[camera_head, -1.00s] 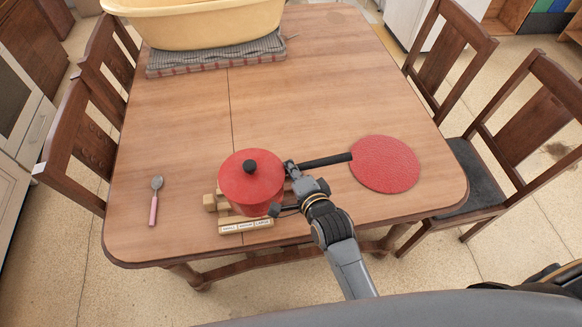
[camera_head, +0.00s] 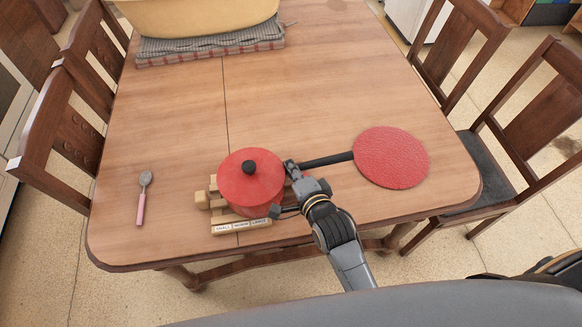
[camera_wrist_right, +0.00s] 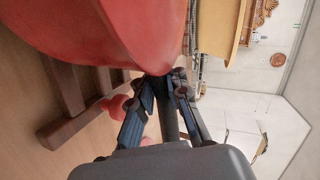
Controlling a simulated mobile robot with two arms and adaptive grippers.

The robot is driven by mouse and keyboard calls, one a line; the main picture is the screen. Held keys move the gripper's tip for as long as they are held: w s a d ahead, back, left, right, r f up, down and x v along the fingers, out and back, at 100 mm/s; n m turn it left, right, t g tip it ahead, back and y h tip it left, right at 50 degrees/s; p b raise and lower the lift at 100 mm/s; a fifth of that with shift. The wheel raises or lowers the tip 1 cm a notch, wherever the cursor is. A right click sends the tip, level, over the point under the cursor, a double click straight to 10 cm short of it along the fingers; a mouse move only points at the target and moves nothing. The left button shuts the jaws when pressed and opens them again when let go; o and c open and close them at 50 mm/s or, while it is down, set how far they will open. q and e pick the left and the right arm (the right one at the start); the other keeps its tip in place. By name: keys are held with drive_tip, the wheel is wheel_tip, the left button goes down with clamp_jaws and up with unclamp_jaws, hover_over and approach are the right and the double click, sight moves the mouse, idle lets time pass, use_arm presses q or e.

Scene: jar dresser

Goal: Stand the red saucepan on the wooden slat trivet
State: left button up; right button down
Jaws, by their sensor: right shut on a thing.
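The red saucepan (camera_head: 251,184) has a lid with a black knob and a long black handle (camera_head: 327,160) pointing right. It is over the wooden slat trivet (camera_head: 217,204), whose left and front slats show; I cannot tell whether the pan touches it. My right gripper (camera_head: 292,171) is shut on the saucepan's handle close to the pan body. In the right wrist view the red pan (camera_wrist_right: 110,35) fills the upper left and the right gripper's fingers (camera_wrist_right: 168,88) close around the dark handle. My left gripper is not in view.
A red round mat (camera_head: 391,157) lies right of the pan, near the handle's end. A spoon with a pink handle (camera_head: 142,198) lies at the left. A yellow tub (camera_head: 200,15) stands on a checked cloth (camera_head: 220,54) at the back. Chairs flank the table; its middle is clear.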

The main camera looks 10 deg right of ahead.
drive_tip(key=c, duration=1.8)
unclamp_jaws()
drive_tip(key=shift+f, duration=0.15)
drive_tip(key=o, duration=0.5)
drive_tip(key=v, duration=1.2)
drive_tip(key=shift+b, duration=0.4)
